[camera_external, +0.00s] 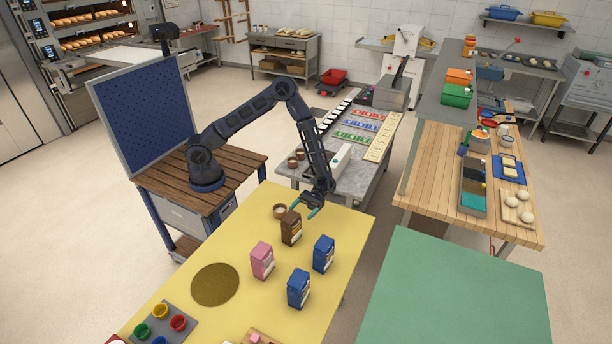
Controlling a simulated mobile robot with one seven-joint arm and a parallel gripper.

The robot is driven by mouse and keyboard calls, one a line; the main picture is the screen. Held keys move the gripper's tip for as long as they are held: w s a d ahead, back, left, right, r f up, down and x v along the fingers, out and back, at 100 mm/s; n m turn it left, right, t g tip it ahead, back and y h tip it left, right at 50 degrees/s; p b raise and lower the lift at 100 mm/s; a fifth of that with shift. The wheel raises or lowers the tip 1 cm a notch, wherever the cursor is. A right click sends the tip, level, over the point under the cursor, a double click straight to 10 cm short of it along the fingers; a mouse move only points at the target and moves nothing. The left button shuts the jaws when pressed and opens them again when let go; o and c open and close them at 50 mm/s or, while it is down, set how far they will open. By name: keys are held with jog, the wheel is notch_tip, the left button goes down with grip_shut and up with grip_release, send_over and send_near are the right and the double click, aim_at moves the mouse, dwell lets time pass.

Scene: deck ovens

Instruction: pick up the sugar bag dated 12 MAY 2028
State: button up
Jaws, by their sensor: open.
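Several bags stand upright on the yellow table (200,285). One is brown (291,228), one is pink (262,261), and two are blue, one at the right (323,254) and one nearer the camera (299,288). Labels and dates are too small to read, so I cannot tell which bag is sugar dated 12 MAY 2028. My gripper (304,213) is open, with teal fingertips, and hangs just above and beside the brown bag at the table's far end. I see nothing between its fingers. I cannot tell whether it touches the brown bag.
A small brown bowl (280,211) sits behind the brown bag. A round olive mat (215,285) lies left of the bags. A grey tray with coloured cups (160,326) is at the near left. A green table (465,295) stands to the right, across a gap.

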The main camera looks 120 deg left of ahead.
aim_at(285, 229)
jog(key=d, duration=0.5)
jog(key=s+d, duration=0.1)
jog(key=d, duration=0.2)
jog(key=shift+d+f, duration=0.1)
jog(key=shift+d, duration=0.15)
grip_shut()
